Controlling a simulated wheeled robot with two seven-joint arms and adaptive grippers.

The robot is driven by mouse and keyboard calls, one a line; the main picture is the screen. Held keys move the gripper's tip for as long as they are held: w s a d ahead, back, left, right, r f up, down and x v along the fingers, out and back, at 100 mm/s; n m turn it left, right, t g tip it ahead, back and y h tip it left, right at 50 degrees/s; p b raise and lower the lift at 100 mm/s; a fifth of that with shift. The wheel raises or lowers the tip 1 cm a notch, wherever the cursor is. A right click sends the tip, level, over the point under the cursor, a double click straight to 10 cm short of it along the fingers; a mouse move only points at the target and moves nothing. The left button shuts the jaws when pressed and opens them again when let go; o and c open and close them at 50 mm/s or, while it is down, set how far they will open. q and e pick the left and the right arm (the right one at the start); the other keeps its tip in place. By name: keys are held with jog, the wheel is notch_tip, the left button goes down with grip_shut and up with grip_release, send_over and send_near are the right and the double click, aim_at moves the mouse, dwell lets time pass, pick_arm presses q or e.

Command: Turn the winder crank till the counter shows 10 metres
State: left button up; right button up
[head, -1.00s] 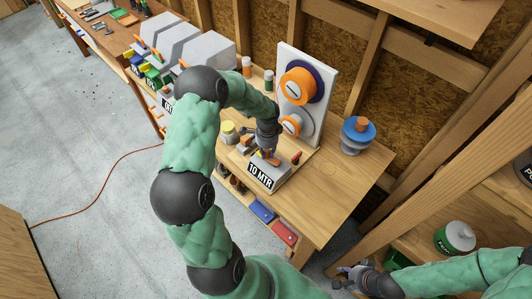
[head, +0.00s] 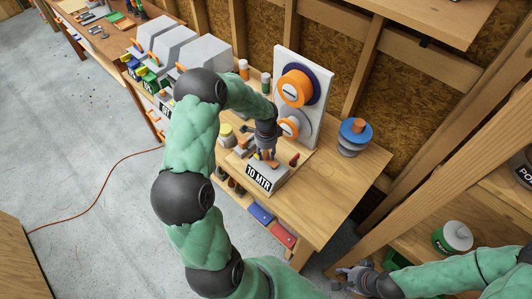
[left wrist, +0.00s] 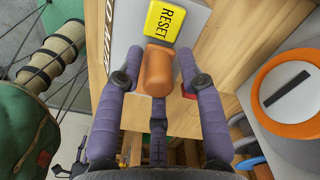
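The winder box (head: 271,178) with a "10 MTR" label on its front stands on the wooden bench. My left gripper (head: 266,152) is over the box. In the left wrist view, its purple fingers stand on either side of an orange knob (left wrist: 158,70), with narrow gaps showing, so it looks open around it. No changing counter figure is readable. My right gripper (head: 346,279) is low at the picture's bottom, apparently open and empty.
A blue and orange spool (head: 355,135) stands on the bench to the right. Grey machines (head: 205,58) and small jars are to the left. Blue and red boxes (head: 261,213) sit below the bench edge. The bench front right is clear.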

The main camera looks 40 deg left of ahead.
aim_at(266, 152)
dwell(0.3)
pick_arm(q)
notch_tip(266, 152, up, 12)
dwell(0.6)
jog(key=shift+s+f, duration=0.1)
dwell(0.4)
